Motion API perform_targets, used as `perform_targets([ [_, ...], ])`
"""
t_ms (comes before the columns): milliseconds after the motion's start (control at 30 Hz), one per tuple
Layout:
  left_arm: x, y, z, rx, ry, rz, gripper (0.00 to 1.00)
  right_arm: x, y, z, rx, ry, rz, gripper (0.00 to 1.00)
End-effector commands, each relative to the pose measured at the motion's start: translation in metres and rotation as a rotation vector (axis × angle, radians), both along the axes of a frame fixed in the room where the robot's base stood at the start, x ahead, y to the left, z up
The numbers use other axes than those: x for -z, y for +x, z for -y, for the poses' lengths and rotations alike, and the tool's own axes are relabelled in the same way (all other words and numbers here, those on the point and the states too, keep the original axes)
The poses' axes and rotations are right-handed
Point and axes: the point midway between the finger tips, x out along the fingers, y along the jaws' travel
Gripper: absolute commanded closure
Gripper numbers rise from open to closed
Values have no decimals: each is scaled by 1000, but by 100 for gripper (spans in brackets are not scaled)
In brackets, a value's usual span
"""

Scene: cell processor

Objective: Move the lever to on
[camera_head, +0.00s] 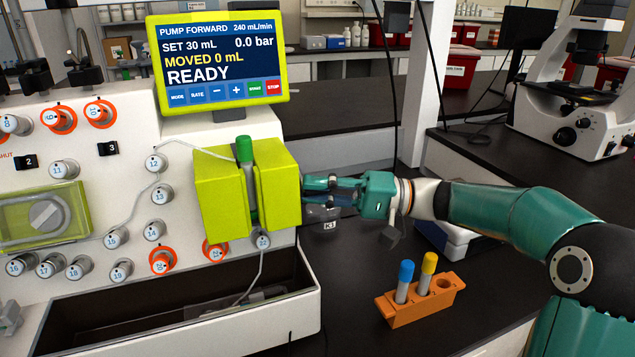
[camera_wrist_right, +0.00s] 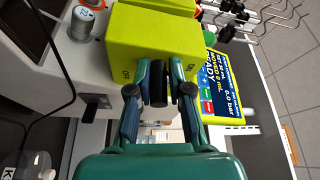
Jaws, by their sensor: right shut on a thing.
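The lever (camera_wrist_right: 158,88) is a dark, short handle on the side of the yellow-green box. In the right wrist view it sits between my two fingers, pointing towards my wrist. In the head view the lever is hidden by the fingers. My left gripper is not in view.
A screen (camera_head: 220,60) above the box reads READY and MOVED 0 mL. An orange rack (camera_head: 425,303) with blue-capped and yellow-capped tubes stands on the dark bench below my right arm. An open trough (camera_head: 180,310) lies below the box. A microscope (camera_head: 580,100) stands at the right.

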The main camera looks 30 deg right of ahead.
Motion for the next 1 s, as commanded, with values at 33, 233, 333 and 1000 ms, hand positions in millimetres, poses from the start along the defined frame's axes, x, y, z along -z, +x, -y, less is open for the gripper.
perform_targets([
  [33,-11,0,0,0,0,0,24,-3,-1,-1,0,8,-56,100],
  [233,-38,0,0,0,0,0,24,-13,-5,-2,0,52,-242,100],
  [333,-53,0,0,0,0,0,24,-18,-7,-2,-2,75,-335,100],
  [1000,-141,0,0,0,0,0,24,-38,-8,-2,-3,190,-809,100],
])
